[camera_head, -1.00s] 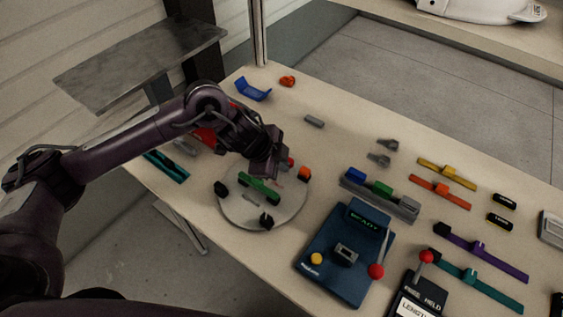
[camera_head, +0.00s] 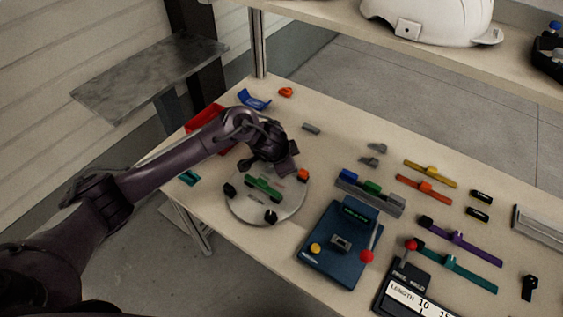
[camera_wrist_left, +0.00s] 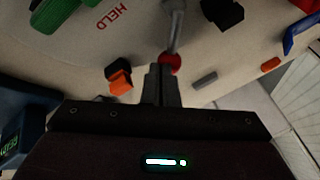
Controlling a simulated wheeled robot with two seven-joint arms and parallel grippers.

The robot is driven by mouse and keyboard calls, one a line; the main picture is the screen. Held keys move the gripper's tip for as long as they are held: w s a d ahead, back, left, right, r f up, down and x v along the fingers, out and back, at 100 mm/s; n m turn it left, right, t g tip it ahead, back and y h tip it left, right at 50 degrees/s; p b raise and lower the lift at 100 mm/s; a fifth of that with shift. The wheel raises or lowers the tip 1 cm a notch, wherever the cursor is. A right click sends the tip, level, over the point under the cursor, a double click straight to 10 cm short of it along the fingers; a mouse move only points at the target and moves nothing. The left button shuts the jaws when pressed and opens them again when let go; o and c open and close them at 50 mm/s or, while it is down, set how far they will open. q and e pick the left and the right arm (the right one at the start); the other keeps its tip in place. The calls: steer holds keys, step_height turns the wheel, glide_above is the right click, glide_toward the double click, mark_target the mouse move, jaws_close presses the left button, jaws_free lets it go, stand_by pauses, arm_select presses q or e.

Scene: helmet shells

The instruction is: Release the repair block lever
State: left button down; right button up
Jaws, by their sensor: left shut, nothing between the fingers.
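The repair block is a round pale disc (camera_head: 247,211) with a green bar (camera_head: 263,186), black clamps and an orange piece (camera_head: 304,175) around its rim. Its lever (camera_wrist_left: 174,28) shows in the left wrist view as a grey shaft ending in a red knob (camera_wrist_left: 169,62). A red "HELD" mark (camera_wrist_left: 115,17) lies beside it. My left gripper (camera_head: 287,168) is over the far side of the disc, with its fingers (camera_wrist_left: 161,72) shut and empty. The fingertips are right at the red knob; I cannot tell whether they touch. The gripper hides the knob in the head view. My right gripper is not in view.
A blue device (camera_head: 323,273) with its own red-knobbed lever stands right of the disc, beside a black length gauge (camera_head: 404,285). A block rack (camera_head: 370,200) and coloured strips lie further right. A red tray (camera_head: 205,118) is behind my arm.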

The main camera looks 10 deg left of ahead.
arm_select(q)
steer(key=w+n+y+p, duration=0.1)
steer(key=n+p, duration=0.1)
steer(key=shift+w+n, duration=0.15)
steer(key=shift+n, duration=0.25)
steer(key=shift+w+a+n+y+p, duration=0.1)
steer(key=shift+w+n+y+p, duration=0.2)
steer(key=shift+n+y+p, duration=0.4)
steer(key=shift+w+a+f+n+y+p, duration=0.15)
steer(key=shift+w+n+y+p, duration=0.25)
steer(key=shift+n, duration=0.5)
steer(key=shift+w+a+n, duration=0.15)
steer(key=shift+n, duration=0.35)
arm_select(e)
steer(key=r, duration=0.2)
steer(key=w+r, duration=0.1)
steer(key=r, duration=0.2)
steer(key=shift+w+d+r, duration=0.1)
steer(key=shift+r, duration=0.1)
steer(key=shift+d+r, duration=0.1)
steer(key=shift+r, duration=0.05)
